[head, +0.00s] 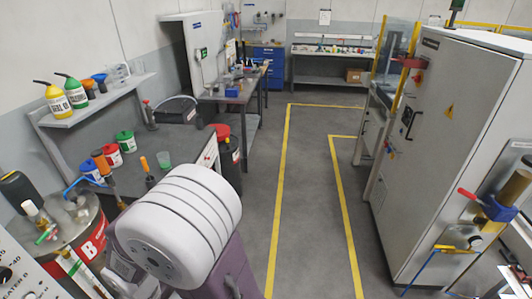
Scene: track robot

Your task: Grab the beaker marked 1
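No beaker with a readable mark 1 shows in the head view. Clear glass-like vessels (119,72) stand at the right end of the wall shelf on the left; they are too small for me to read any mark. Neither of my grippers is in view.
The wall shelf (92,112) holds yellow and green bottles. The workbench (135,176) carries red, green and blue-labelled jars. A large white ribbed drum (180,225) stands in front. A grey cabinet (440,150) is at the right. The yellow-lined floor (306,190) is clear.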

